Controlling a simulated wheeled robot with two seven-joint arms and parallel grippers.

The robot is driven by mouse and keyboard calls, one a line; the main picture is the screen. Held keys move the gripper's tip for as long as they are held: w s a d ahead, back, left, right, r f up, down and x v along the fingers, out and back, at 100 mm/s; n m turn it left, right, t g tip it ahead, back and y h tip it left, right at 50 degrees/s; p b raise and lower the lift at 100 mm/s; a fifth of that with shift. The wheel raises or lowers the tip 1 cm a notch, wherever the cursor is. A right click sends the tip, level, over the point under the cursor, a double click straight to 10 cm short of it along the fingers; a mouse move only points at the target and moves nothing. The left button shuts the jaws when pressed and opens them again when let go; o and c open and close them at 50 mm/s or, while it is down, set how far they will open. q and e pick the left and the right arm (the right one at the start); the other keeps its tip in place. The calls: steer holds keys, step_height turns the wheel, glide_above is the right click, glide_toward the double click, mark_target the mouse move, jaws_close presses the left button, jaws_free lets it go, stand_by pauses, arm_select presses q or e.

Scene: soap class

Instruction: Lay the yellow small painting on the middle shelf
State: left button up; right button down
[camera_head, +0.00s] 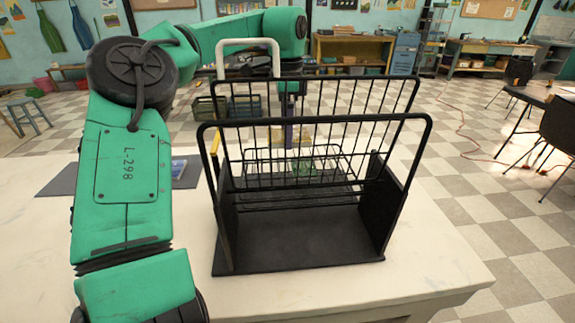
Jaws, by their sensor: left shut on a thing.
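My left arm rises at the left and reaches over to the right. My left gripper (290,108) points down behind the wires of a black rack (300,247) on the pale table. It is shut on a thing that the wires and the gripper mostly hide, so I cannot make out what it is. The rack has a flat base, dark side panels and wire grids; I cannot tell which level is the middle shelf. I cannot clearly identify the yellow small painting; only small yellowish bits show behind the rack. My right gripper is not in view.
The pale table (440,260) is bare to the right of the rack. Workbenches, stools and chairs stand farther off on the checkered floor.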

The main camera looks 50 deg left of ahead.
arm_select(q)
step_height(320, 180, down, 9)
steer(key=shift+s+d+r+p, duration=0.1)
steer(key=shift+p, duration=0.55)
steer(key=shift+f, duration=0.4)
steer(key=o, duration=1.1)
steer(key=shift+r, duration=0.5)
step_height(320, 180, up, 12)
steer(key=shift+f+b, duration=0.25)
steer(key=shift+b, duration=0.6)
